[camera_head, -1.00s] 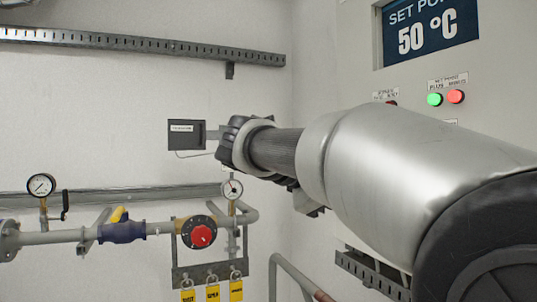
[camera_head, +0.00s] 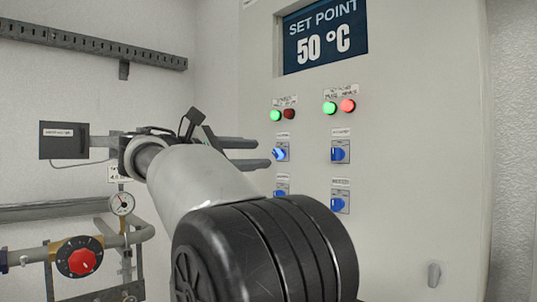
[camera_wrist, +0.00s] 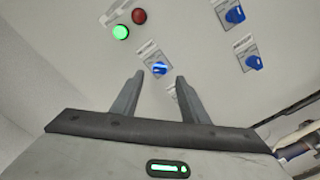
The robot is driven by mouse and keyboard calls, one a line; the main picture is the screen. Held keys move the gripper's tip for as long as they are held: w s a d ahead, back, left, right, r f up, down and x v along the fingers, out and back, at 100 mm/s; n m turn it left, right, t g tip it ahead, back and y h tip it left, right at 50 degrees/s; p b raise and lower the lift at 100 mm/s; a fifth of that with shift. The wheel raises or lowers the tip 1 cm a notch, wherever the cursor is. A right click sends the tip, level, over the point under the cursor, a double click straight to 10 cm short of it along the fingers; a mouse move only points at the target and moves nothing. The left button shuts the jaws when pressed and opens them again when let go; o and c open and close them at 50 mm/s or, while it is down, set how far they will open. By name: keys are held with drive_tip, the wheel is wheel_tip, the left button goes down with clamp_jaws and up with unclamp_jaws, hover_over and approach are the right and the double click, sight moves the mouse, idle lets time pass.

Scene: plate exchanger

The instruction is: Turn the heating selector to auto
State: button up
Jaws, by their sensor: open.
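Several blue selector knobs sit on the pale control panel; their labels are too small to read, so I cannot tell which is the heating one. The upper-left selector (camera_head: 281,153) has its handle slanted and also shows in the wrist view (camera_wrist: 159,67). The upper-right selector (camera_head: 340,153), lower-left selector (camera_head: 281,194) and lower-right selector (camera_head: 341,202) are nearby. My gripper (camera_head: 263,153) is open and empty, its fingers pointing at the panel. In the wrist view, the upper-left selector appears between and beyond the fingertips (camera_wrist: 159,77); contact is not visible.
Green and red lamps (camera_head: 283,114) sit above the left selectors, with another lamp pair (camera_head: 339,106) to the right. A display (camera_head: 325,35) reads 50 °C. A red-knobbed valve (camera_head: 80,262), gauge (camera_head: 122,203) and dark box (camera_head: 63,140) are at left.

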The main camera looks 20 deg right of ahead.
sight(275, 154)
drive_tip(key=shift+x, duration=2.8)
clamp_jaws()
